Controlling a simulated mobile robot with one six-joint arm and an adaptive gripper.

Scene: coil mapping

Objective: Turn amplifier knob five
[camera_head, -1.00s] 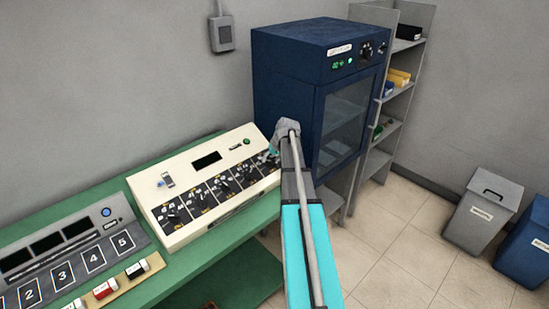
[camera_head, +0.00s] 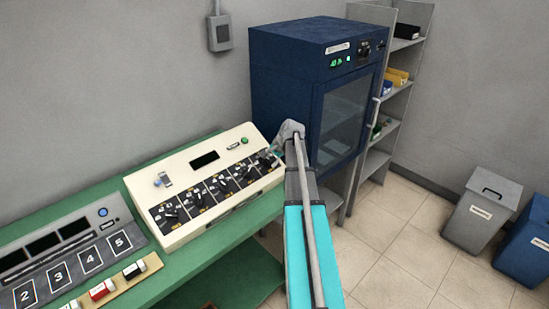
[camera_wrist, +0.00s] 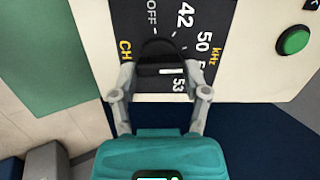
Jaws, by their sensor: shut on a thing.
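The cream amplifier (camera_head: 222,143) stands on the green bench with a row of black knobs on dark panels along its sloped front. My gripper (camera_head: 274,153) is at the right-end knob, which it and my arm partly hide in the head view. In the wrist view my gripper (camera_wrist: 161,78) has its two grey fingers on either side of the black knob (camera_wrist: 158,52) and is shut on it. A white mark shows on the knob's near part. The printed dial around it reads "OFF", "42", "50", "kHz" and "CH", partly cut off.
A green button (camera_wrist: 293,40) sits beside the panel. A grey console (camera_head: 70,259) with numbered squares stands left on the green bench (camera_head: 180,263). The blue cabinet (camera_head: 298,85) stands just behind my arm. Shelves (camera_head: 393,100) and bins (camera_head: 481,218) are at right, with open floor between.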

